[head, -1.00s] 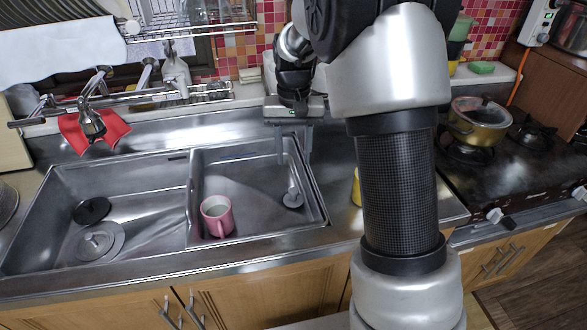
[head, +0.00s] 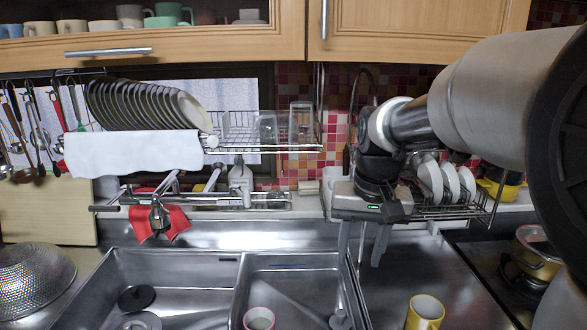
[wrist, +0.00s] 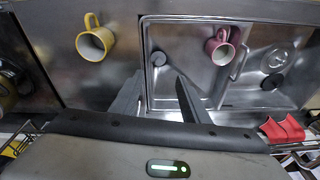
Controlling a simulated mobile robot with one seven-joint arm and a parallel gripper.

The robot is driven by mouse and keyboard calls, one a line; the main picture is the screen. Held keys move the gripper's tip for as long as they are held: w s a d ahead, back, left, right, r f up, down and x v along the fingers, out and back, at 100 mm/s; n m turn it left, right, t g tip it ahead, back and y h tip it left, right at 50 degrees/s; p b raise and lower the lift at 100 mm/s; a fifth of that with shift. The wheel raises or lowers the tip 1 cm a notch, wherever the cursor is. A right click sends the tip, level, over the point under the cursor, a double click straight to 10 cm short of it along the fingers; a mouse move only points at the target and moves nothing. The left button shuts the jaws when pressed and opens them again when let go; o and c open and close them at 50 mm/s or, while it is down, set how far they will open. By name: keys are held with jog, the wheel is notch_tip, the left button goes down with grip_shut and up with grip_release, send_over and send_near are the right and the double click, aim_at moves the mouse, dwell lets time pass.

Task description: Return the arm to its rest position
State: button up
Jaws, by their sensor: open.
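My gripper (head: 367,245) hangs fingers down in the head view, above the counter at the right edge of the sink. Its two fingers stand apart with nothing between them. In the wrist view my gripper (wrist: 160,97) also shows open and empty. My arm reaches in from the right side of the head view, bent over the counter. The fingertips lie over the sink's edge, and their height above it is hard to tell.
A yellow mug (head: 425,312) stands on the counter; a pink mug (head: 259,318) is in the sink (head: 240,262). A dish rack (head: 455,212) is right behind my gripper. Wall cabinets (head: 420,30) hang above. A pot (head: 537,255) stands at right. Utensils (head: 35,130) hang at left.

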jog(key=s+r+n+t, duration=0.2)
jog(key=s+t, duration=0.2)
jog(key=s, duration=1.3)
notch_tip(320, 180, up, 14)
jog(key=p, duration=1.4)
jog(key=shift+f, duration=0.25)
jog(key=shift+s, duration=0.1)
